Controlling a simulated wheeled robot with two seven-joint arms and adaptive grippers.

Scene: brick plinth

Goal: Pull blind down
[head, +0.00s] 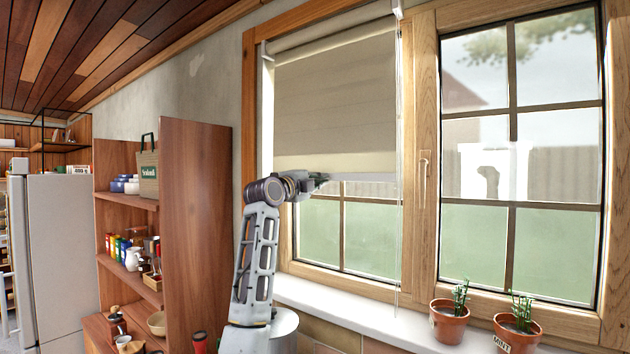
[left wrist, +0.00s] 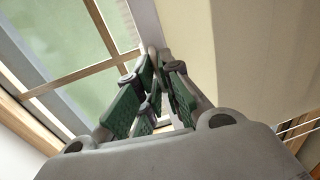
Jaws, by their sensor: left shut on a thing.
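The beige roller blind (head: 335,100) hangs over the upper part of the left window in the head view, its lower edge about halfway down the pane. My left gripper (head: 320,180) is at the blind's bottom edge, left of its middle, and is shut on that edge. In the left wrist view the gripper's green-padded fingers (left wrist: 160,85) close together at the bottom bar, with the blind's fabric (left wrist: 245,50) to the right and window glass (left wrist: 60,45) to the left. The exact contact is partly hidden by the fingers. My right gripper is not in view.
A thin cord (head: 399,220) hangs at the blind's right side. Two potted plants, one (head: 449,320) left of the other (head: 517,335), stand on the white sill (head: 350,315). A wooden shelf (head: 190,230) stands left of the window. The glass below the blind is clear.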

